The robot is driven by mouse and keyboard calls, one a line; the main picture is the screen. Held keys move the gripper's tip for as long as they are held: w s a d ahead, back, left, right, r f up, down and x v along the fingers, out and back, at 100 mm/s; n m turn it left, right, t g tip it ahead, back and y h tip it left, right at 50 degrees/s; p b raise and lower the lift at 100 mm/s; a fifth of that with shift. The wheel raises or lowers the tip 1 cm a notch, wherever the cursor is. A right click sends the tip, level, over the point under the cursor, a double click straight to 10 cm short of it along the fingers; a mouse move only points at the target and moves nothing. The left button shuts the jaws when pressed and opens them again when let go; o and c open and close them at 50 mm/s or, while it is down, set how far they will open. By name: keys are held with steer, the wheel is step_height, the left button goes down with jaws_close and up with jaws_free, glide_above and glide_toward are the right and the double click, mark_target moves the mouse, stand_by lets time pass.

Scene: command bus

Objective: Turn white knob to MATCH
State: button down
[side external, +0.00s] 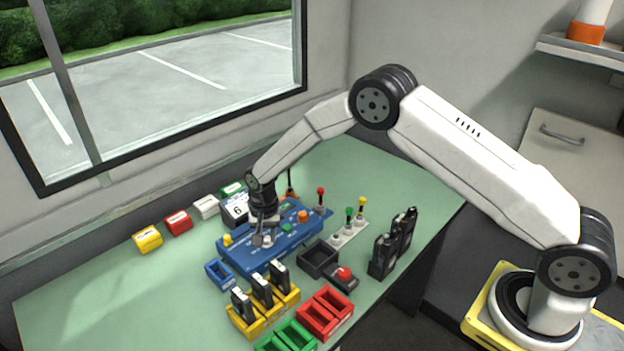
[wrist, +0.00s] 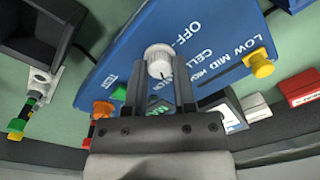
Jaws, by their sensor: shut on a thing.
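The white knob (wrist: 158,62) stands on the blue panel (wrist: 215,30), with a dark pointer line facing the bottom of the wrist view. My gripper (wrist: 158,72) is shut on the knob, with one finger on each side. In the side external view, my gripper (side external: 264,238) reaches down onto the front left part of the blue panel (side external: 285,246). White lettering on the panel reads OFF and CELL near the knob. More lettering lies behind the fingers, and I cannot read MATCH clearly.
A yellow knob (wrist: 259,63) sits beside LOW MID lettering. An orange knob (side external: 302,216) and green button (side external: 287,227) are also on the panel. A black tray (side external: 318,258), levers (side external: 349,222) and colored bins (side external: 325,313) stand nearby.

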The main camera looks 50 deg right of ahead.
mark_target(267, 238)
steer(key=shift+c, duration=2.2)
jaws_free()
steer(key=shift+s+d+r, duration=0.1)
steer(key=shift+r, duration=3.8)
steer(key=shift+s+r, duration=0.1)
steer(key=shift+s+d+r, duration=0.1)
steer(key=shift+d+r, duration=0.05)
steer(key=s+d+r+n, duration=0.2)
steer(key=s, duration=0.6)
steer(key=s+d+r+n+t, duration=0.1)
steer(key=s+d+r+n, duration=0.2)
steer(key=s, duration=0.5)
steer(key=s+d+r+n+t, duration=0.1)
steer(key=s+d+r+n, duration=0.1)
steer(key=s, duration=0.7)
steer(key=shift+d+r+n, duration=0.15)
steer(key=shift+d+n, duration=0.25)
steer(key=shift+d, duration=0.35)
